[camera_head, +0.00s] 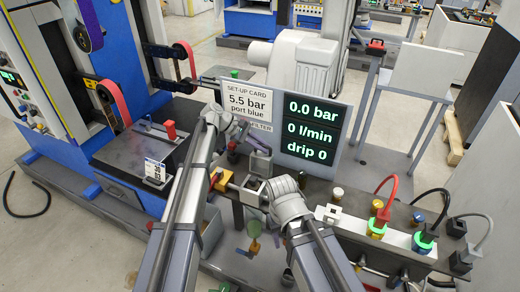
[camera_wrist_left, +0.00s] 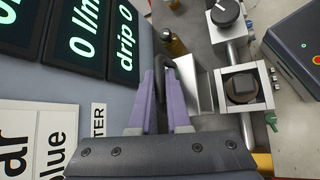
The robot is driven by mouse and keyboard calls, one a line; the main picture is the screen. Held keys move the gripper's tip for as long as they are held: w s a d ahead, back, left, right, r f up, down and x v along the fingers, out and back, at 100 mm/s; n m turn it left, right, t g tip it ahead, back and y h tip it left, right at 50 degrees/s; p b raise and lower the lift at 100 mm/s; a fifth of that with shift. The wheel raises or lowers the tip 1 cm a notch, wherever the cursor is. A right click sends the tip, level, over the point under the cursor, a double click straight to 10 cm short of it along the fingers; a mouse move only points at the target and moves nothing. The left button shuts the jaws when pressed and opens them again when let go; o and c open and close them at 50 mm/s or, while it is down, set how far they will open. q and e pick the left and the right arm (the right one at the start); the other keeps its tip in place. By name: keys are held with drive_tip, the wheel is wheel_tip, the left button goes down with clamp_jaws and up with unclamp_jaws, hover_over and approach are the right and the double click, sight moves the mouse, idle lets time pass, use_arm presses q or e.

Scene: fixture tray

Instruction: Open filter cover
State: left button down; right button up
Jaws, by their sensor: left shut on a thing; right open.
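The filter housing (camera_head: 252,187) is a square box, and its top is open in both views. A dark round part shows inside the box (camera_wrist_left: 241,88) in the left wrist view. The grey filter cover (camera_head: 261,166) stands raised at the box's back edge; it also shows as a metal plate in the left wrist view (camera_wrist_left: 201,90). My left gripper (camera_head: 240,136) is beside the raised cover, its purple fingers (camera_wrist_left: 160,98) shut on the cover's dark loop handle (camera_wrist_left: 161,66). My right gripper (camera_head: 280,188) is just right of the box; its fingers are hard to make out.
A display panel (camera_head: 310,133) with a set-up card (camera_head: 248,102) stands close behind my left gripper. A brass fitting (camera_wrist_left: 174,43) and a black knob (camera_wrist_left: 224,12) are near the cover. Cables and lit ports (camera_head: 376,228) stand at right.

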use_arm(q)
drive_tip(key=shift+w+d, duration=0.15)
drive_tip(key=shift+d, duration=0.25)
drive_tip(key=c, duration=1.2)
unclamp_jaws()
drive_tip(key=shift+a+r+p, duration=0.25)
drive_tip(key=shift+r+p, duration=0.05)
drive_tip(key=p+v, duration=0.4)
drive_tip(key=v, duration=0.3)
drive_tip(key=shift+w+a, duration=0.15)
drive_tip(key=shift+a, duration=0.15)
